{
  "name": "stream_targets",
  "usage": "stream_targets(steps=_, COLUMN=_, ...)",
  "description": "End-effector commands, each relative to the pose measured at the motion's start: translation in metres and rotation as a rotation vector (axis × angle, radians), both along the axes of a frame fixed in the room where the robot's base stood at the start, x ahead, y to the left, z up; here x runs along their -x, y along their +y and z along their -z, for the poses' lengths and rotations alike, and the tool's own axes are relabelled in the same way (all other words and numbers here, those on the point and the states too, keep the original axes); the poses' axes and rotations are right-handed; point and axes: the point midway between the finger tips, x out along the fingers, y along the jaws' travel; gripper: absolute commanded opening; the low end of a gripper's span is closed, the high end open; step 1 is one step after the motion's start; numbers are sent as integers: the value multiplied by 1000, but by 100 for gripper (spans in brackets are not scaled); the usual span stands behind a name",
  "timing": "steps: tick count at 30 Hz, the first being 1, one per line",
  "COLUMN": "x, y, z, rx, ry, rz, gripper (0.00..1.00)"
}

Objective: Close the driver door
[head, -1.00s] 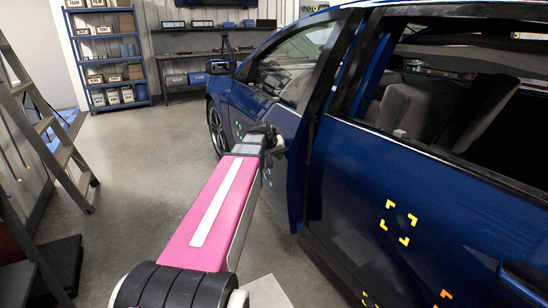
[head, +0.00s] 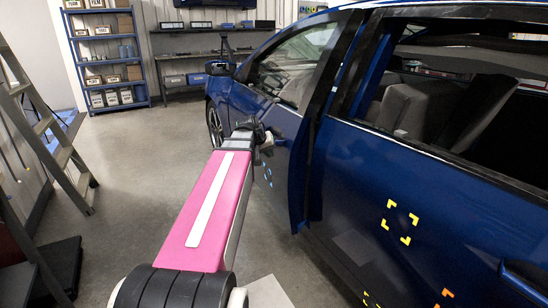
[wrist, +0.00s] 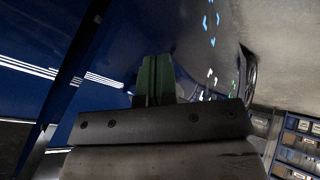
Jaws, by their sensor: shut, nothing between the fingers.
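The driver door (head: 290,165) is the front door of the blue car, in the middle of the head view. It is slightly ajar, its rear edge standing out from the rear door. My gripper (head: 267,142) is beside the outer face of this door, near the handle area; my arm partly hides it. In the wrist view, the green fingers of my gripper (wrist: 154,62) are together and empty, pointing at the blue door panel (wrist: 185,35). I cannot tell whether they touch it.
The rear door (head: 400,190) with yellow corner marks fills the right side. A stepladder (head: 45,125) stands at the left. Blue shelves (head: 107,58) and a workbench (head: 190,85) stand at the back. The floor (head: 140,150) left of the car is clear.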

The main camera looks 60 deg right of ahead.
Motion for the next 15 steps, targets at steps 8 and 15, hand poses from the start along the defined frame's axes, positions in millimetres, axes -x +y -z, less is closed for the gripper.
stream_targets(steps=8, x=1, y=27, z=-36, rx=1, ry=0, rz=0, gripper=0)
stream_targets(steps=15, x=1, y=36, z=-48, rx=-1, ry=2, rz=-1, gripper=0)
